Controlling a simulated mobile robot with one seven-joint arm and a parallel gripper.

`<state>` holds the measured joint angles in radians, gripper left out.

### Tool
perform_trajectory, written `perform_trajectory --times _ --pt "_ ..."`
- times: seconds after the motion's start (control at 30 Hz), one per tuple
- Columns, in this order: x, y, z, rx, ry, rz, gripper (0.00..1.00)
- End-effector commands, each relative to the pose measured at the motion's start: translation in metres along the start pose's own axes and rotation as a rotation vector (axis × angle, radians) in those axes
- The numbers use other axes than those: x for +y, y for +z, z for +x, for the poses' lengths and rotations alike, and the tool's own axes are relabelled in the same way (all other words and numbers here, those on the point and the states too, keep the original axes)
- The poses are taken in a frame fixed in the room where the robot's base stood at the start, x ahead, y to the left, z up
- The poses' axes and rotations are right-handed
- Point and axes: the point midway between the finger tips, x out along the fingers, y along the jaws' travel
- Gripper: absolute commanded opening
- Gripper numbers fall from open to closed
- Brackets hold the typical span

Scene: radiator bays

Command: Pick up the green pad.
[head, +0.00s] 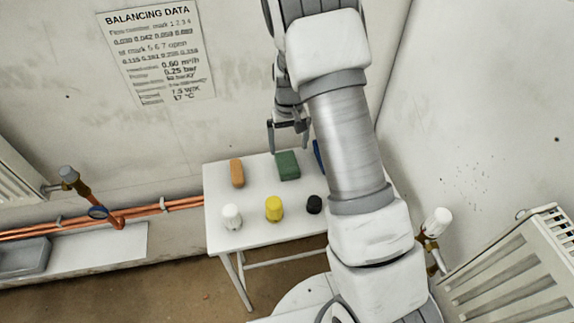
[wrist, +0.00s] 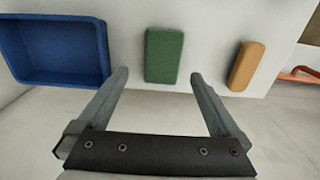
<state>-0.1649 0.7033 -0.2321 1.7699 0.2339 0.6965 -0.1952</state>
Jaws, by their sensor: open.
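The green pad (head: 287,165) is a rectangular block lying on the white table, near its back edge in the head view. In the wrist view the green pad (wrist: 164,55) lies beyond the fingertips, roughly between their lines. My gripper (head: 288,124) is open and empty. In the head view it shows above and behind the pad, apart from it. In the wrist view both fingers of my gripper (wrist: 158,76) show, spread wider than the pad. Nothing hides the pad in either view.
An orange block (head: 237,173) and a blue tray (wrist: 58,50) flank the pad. A white cap (head: 231,216), a yellow cap (head: 274,209) and a black knob (head: 314,204) stand at the front of the white table (head: 255,238). Walls rise behind and to the right.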

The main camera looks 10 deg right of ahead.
Motion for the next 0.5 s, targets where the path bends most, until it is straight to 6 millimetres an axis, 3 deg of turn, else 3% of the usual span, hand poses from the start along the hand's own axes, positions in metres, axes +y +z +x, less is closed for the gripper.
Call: perform_trajectory --times 0.27,0.5 --pt "-0.001 0.0 0.023 0.0 0.0 0.0 1.0" --pt "-0.005 0.0 0.057 -0.002 0.0 0.0 1.0"
